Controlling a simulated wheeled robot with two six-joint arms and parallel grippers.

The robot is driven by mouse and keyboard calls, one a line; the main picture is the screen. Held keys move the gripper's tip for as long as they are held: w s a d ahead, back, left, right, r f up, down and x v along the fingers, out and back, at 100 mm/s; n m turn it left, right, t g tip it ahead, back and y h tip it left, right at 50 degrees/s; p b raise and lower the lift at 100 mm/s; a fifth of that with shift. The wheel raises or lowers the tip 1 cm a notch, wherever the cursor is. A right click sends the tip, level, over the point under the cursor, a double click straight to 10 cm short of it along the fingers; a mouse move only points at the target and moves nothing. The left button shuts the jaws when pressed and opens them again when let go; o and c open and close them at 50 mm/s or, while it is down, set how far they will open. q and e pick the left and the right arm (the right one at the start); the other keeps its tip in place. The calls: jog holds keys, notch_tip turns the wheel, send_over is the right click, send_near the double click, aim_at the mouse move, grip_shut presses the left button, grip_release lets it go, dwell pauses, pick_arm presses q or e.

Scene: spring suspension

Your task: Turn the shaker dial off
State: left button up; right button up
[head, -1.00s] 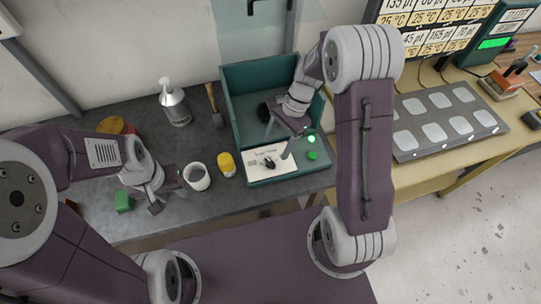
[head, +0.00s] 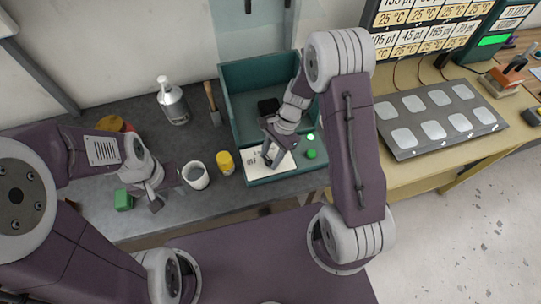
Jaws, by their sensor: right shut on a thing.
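The shaker is a teal open-topped box (head: 231,108) on the grey bench. Its front has a white label panel (head: 256,168), a lit green lamp (head: 311,136) and a green button (head: 310,154). The dark dial seen earlier on the panel is now covered by my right gripper (head: 270,158). That gripper points down at the panel and is shut on the dial, though its fingertips are small and partly hidden. My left gripper (head: 163,190) hangs over the bench left of the white cup, its fingers apart and empty.
A white cup (head: 196,176), a yellow container (head: 225,162) and a green block (head: 122,200) stand left of the shaker. A pump bottle (head: 173,104) and a brush (head: 212,105) are behind. A grey tray of pale pads (head: 439,118) lies right.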

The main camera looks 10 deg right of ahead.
jog(key=shift+r, duration=0.1)
jog(key=shift+n+g+p, duration=0.3)
jog(key=shift+n+p, duration=0.1)
jog(key=shift+n, duration=0.3)
jog(key=shift+w+a+r+n+g+h+p, duration=0.1)
jog(key=shift+n+g+h+p, duration=0.3)
jog(key=shift+n, duration=0.8)
jog(key=shift+w+a+n+g+h+p, duration=0.1)
jog(key=shift+n+g+h+p, duration=0.2)
jog(key=shift+n, duration=0.95)
jog(key=shift+n+g+h+p, duration=0.2)
jog(key=shift+n+h+p, duration=0.15)
jog(key=shift+n, duration=0.9)
jog(key=o, duration=1.4)
